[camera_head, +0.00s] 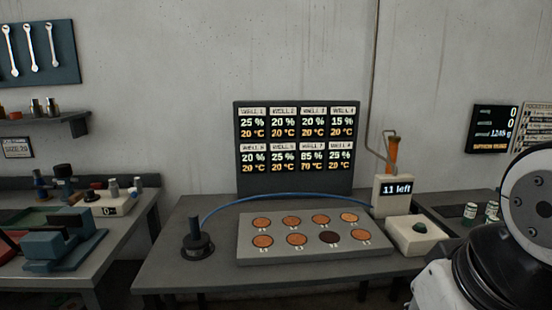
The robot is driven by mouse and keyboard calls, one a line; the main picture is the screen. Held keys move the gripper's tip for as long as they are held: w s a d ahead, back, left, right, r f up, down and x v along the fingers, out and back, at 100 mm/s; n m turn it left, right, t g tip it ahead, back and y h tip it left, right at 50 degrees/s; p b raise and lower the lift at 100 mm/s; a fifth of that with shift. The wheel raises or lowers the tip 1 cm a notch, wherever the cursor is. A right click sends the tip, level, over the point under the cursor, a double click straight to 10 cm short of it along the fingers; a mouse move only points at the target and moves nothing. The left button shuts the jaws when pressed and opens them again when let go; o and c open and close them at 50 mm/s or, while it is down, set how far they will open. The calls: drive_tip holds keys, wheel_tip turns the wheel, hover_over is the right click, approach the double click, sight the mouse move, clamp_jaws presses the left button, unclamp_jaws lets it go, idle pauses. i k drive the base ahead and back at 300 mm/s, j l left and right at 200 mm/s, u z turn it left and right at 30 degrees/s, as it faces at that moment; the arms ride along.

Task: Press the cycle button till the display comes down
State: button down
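A white box with a dark green button (420,227) on top stands at the right end of the middle table; I cannot read a label on it. Behind it a pale counter box (394,197) reads "11 left" and carries an orange handled part. A dark display panel (296,186) stands at the back of the table with several well readings. Well 7 reads 85 % and 70 °C; the others read 15 to 25 % and 20 °C. My arm shows at the right edge; my gripper is not in view, and nothing is seen touching the button.
A grey plate (255,256) holds several copper-coloured discs, one much darker. A black stand (196,245) with a blue hose is at left. A left bench (100,262) carries a vise and scale. A wall screen (494,128) and small jars (471,211) are at right.

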sight(420, 226)
drive_tip(key=i+z, duration=0.2)
drive_tip(key=i, duration=0.3)
drive_tip(key=i+j+z, duration=0.25)
drive_tip(key=i, duration=0.2)
drive_tip(key=i+j+z, duration=0.2)
drive_tip(key=i, duration=0.3)
